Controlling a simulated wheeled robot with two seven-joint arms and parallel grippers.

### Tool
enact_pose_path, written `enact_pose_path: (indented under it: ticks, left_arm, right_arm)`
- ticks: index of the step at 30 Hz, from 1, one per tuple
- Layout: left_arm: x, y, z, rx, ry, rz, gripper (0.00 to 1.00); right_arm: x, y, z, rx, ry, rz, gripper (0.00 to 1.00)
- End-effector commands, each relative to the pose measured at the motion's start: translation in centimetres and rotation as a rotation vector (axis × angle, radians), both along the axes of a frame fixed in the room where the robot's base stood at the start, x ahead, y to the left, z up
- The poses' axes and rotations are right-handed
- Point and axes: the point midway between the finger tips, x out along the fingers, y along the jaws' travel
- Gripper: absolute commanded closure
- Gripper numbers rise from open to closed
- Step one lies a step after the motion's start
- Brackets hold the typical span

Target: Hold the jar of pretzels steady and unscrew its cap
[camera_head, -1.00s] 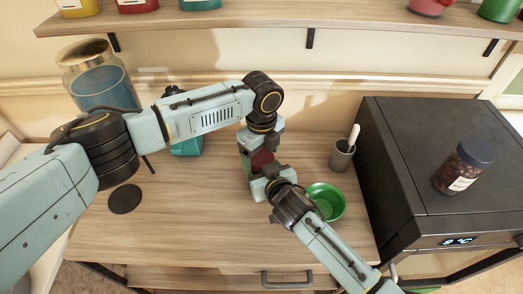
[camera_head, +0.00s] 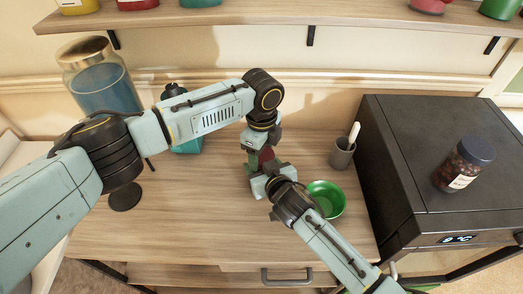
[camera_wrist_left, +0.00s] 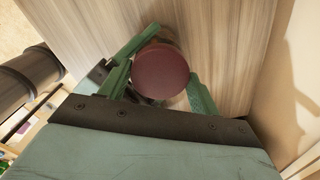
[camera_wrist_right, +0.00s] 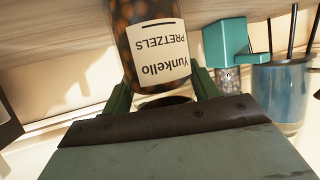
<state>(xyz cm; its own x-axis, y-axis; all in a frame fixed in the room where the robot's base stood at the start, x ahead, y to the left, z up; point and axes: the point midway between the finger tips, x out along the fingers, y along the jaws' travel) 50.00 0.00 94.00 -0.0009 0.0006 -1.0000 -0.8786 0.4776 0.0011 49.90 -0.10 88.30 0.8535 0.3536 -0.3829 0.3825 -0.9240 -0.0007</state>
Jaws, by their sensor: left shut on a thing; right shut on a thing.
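The pretzel jar shows in the right wrist view (camera_wrist_right: 150,40), dark brown pretzels behind a cream label that reads "Yunkello PRETZELS" upside down. Its dark red cap (camera_wrist_left: 161,72) shows from above in the left wrist view, between the green fingers. In the head view the arms hide most of the jar, and only a dark red patch shows. My left gripper (camera_head: 258,148) comes down from above and is shut on the cap. My right gripper (camera_head: 268,180) comes from the front, low over the table, and is shut on the jar's body.
A green bowl (camera_head: 326,199) stands right beside my right gripper. A grey cup (camera_head: 342,154) with a utensil is behind it. A black appliance (camera_head: 440,130) with a dark-lidded jar (camera_head: 464,165) fills the right. A teal bottle (camera_head: 187,144) and a large glass jar (camera_head: 97,85) stand at back left.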

Motion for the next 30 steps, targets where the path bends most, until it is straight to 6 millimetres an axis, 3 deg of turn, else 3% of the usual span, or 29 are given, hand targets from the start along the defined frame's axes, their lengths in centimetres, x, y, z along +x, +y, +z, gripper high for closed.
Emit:
enact_pose_path:
  ticks: [1, 2, 6, 14, 21, 30]
  left_arm:
    - [0.1, 0.0, 0.1, -0.002, -0.004, -0.001, 0.65]
    - [0.1, 0.0, 0.1, -0.002, -0.004, -0.001, 0.34]
    - [0.1, 0.0, 0.1, -0.001, -0.003, -0.002, 0.16]
    - [0.0, 0.0, 0.3, -0.001, -0.002, -0.003, 0.16]
    - [0.1, -0.1, 3.5, -0.002, -0.002, -0.004, 0.16]
    - [0.2, 0.0, 5.7, 0.001, -0.008, -0.076, 0.19]
  right_arm:
    - [-0.1, 0.1, 0.0, 0.001, 0.000, 0.003, 1.00]
    - [-0.1, 0.1, 0.0, 0.001, 0.000, 0.003, 1.00]
    - [-0.1, 0.1, 0.0, 0.001, 0.000, 0.002, 1.00]
    - [0.0, 0.1, 0.0, 0.001, 0.000, 0.001, 1.00]
    - [0.0, 0.0, 0.0, 0.000, 0.000, 0.001, 1.00]
    - [0.0, 0.0, 0.0, 0.000, 0.000, 0.000, 1.00]
